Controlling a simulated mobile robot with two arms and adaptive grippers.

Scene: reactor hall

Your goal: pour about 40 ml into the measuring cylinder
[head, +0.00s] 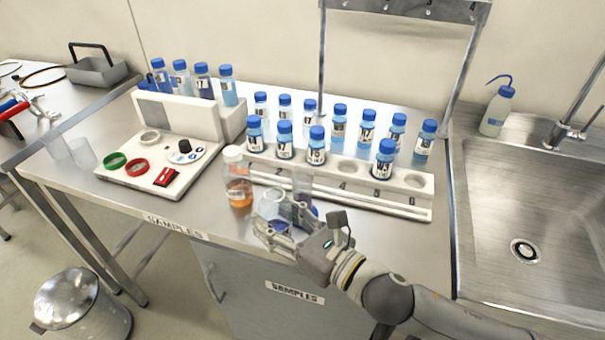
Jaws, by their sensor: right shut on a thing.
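My right gripper (272,228) is at the front edge of the bench, shut on a clear glass vessel (270,202). The fingers hide much of the vessel, and something blue shows low between them. A narrow clear upright tube (302,184), which looks like the measuring cylinder, stands just behind the gripper; its lower part is hidden and no marks can be read. A bottle with a white cap and orange liquid (239,190) stands upright just left of the held vessel. My left gripper is not in view.
A white rack (425,203) with numbered places and several blue-capped bottles stands behind the gripper. A white device (130,178) with coloured rings is at left, beside two clear empty-looking beakers (82,154). A sink (540,190) lies right. Bare bench lies right of my gripper.

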